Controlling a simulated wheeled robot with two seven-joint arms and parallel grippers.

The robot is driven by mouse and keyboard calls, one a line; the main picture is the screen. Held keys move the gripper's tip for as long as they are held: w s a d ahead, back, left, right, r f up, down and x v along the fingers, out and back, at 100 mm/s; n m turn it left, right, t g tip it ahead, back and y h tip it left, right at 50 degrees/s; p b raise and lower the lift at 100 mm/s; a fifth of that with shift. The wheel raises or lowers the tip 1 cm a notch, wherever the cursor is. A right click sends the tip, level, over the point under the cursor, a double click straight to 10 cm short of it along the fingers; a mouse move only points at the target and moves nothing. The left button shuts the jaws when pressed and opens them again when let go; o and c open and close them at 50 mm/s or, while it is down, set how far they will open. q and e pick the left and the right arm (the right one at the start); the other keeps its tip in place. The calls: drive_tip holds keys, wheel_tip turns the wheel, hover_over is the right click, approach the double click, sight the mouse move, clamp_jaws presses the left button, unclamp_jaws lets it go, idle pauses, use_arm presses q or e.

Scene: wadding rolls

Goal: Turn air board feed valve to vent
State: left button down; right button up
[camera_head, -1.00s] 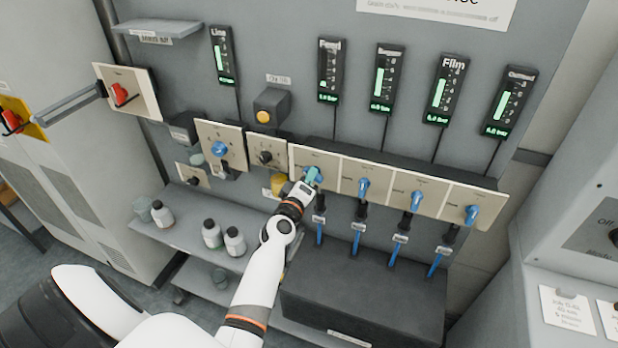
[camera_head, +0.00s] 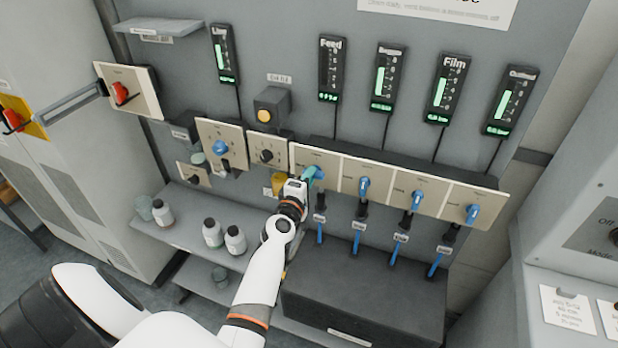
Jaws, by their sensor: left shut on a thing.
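The feed valve's blue handle (camera_head: 319,172) is on the leftmost of the joined cream plates (camera_head: 300,154) on the air board, below the gauge labelled Feed (camera_head: 331,68). My left gripper (camera_head: 312,174) is shut on this handle, reaching up from below. The gripper and wrist cover part of the handle and plate, so its exact pointing and the position marks cannot be read. The Feed gauge shows no tall green bar, only small green digits at its foot. My right gripper is not in view.
Three similar blue handles sit to the right: one nearest (camera_head: 364,186), one in the middle (camera_head: 417,200), one at the far end (camera_head: 472,212). A dark box (camera_head: 360,295) juts out below. White bottles (camera_head: 212,232) stand on a shelf at left.

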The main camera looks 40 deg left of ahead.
use_arm(q)
drive_tip(key=shift+f, duration=0.1)
drive_tip(key=c, duration=1.4)
unclamp_jaws()
drive_tip(key=shift+o, duration=0.2)
drive_tip(key=b+v, duration=0.1)
drive_tip(key=v, duration=1.1)
drive_tip(key=shift+b, duration=0.4)
